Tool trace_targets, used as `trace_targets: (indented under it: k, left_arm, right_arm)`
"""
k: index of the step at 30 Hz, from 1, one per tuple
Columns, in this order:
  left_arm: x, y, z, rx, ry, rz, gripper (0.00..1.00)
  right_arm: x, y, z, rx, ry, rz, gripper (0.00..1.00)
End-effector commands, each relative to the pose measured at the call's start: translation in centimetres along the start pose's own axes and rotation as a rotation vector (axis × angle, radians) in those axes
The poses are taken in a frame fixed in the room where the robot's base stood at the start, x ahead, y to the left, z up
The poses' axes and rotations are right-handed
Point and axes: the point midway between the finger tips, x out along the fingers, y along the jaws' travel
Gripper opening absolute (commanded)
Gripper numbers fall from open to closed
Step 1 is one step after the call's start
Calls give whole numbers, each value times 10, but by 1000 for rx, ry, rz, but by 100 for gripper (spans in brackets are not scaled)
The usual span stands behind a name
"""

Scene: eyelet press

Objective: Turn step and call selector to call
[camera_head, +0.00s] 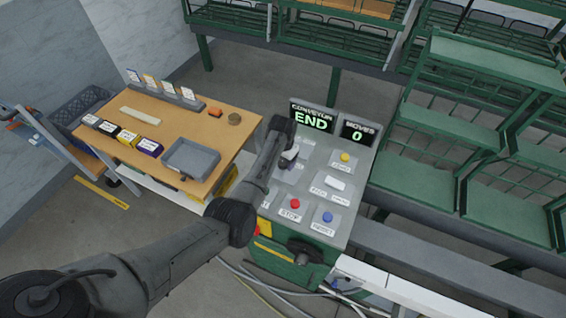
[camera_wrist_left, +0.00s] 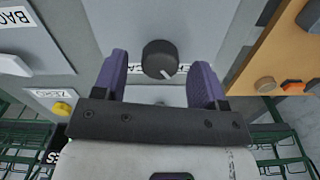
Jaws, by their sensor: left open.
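The selector is a round black knob (camera_wrist_left: 160,60) with a white pointer line on a grey plate in the left wrist view. The line points down and to the right there. In the head view my left gripper (camera_head: 290,159) is over the left part of the grey control panel (camera_head: 318,158), and the arm hides the selector there.
The panel has a yellow button (camera_head: 345,157), a white button (camera_head: 334,183), a red button (camera_head: 295,203) and a blue button (camera_head: 328,217). Its displays read END (camera_head: 311,119) and 0 (camera_head: 358,134). A wooden table (camera_head: 200,127) stands left, green racks (camera_head: 447,140) right.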

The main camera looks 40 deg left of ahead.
Motion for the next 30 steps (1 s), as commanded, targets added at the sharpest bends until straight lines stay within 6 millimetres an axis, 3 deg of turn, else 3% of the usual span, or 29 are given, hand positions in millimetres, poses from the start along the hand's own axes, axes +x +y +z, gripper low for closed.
trace_targets:
  k: [6, 16, 30]
  left_arm:
    - [12, 0, 0, 0, 1, 0, 65]
    - [13, 0, 0, 0, 1, -1, 65]
    - [13, 0, 0, 0, 1, -1, 20]
  right_arm:
    - [2, 0, 1, -1, -1, 1, 43]
    - [2, 3, 2, -10, -3, 8, 43]
    - [2, 2, 2, -6, -2, 5, 43]
